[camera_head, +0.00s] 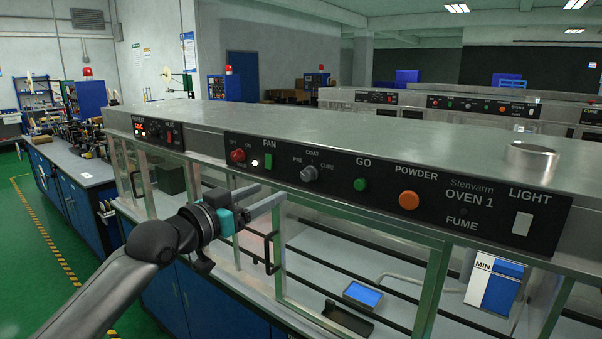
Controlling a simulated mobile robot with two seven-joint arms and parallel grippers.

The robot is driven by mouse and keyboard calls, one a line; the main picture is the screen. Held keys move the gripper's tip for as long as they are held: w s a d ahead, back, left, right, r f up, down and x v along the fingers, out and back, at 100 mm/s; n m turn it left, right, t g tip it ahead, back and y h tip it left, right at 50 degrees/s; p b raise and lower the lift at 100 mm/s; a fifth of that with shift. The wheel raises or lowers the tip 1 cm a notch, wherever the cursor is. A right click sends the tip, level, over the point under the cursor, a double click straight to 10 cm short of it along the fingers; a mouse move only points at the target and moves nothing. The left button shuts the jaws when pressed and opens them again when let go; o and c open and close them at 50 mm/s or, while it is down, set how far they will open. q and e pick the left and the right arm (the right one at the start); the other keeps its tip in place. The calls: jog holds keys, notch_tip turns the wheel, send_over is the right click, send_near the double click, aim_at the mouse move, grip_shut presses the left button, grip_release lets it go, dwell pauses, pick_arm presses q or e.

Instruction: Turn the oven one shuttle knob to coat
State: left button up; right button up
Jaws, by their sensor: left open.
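The grey shuttle knob (308,174) sits on the black OVEN 1 control panel (450,231), with PRE, COAT and CURE marked around it. Its pointer is too small to read for certain. My left gripper (278,199) is open and empty, in front of the oven below and to the left of the knob. It appears apart from the knob and hides part of the glazed front. My right gripper is not in view.
The panel also has a red knob (238,156), green button (361,185), orange button (409,200) and white light switch (522,223). A black handle (267,251) is just below my gripper. A glazed front frame (433,292) runs below the panel.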

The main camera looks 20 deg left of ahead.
aim_at(305, 175)
pick_arm(q)
jog(key=p+x, duration=0.1)
jog(key=x, duration=1)
jog(key=shift+p+x, duration=0.3)
jog(key=shift+x, duration=0.7)
jog(key=shift+c, duration=0.2)
grip_shut()
